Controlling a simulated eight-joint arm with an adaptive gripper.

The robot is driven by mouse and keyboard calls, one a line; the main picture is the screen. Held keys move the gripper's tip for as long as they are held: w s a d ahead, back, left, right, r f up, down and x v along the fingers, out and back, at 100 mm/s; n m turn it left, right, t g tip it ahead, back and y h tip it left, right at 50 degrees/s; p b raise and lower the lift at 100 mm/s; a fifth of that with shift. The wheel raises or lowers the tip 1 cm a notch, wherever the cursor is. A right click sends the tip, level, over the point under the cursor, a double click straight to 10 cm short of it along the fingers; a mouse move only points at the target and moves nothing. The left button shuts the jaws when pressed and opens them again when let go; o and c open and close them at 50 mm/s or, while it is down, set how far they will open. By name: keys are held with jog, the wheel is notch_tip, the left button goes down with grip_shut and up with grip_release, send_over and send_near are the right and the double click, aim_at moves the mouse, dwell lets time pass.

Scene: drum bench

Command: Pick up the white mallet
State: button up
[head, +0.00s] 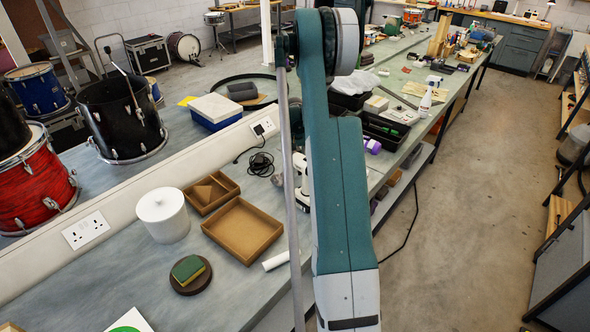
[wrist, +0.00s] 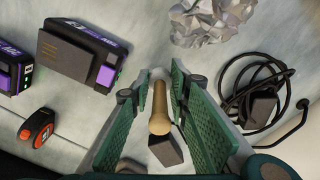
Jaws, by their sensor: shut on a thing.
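In the wrist view my gripper (wrist: 160,88) has its two green ribbed fingers closed around a slim tan rod with a rounded near end, which I take for the white mallet (wrist: 159,112). A pale patch shows at its far end between the fingertips. I cannot make out a clear white head. The rod points toward the camera. A dark grey block shows just below its near end; I cannot tell whether they touch. In the head view my arm hides the gripper and the mallet.
In the wrist view, black-and-purple battery packs (wrist: 82,55) and an orange-and-black tape measure (wrist: 37,128) lie left. Crumpled foil (wrist: 208,18) lies above, and a coiled black cable (wrist: 257,92) right. In the head view, a white canister (head: 162,216) and a brown tray (head: 242,231) stand left.

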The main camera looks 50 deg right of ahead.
notch_tip(320, 180, up, 8)
jog(key=shift+f, duration=0.25)
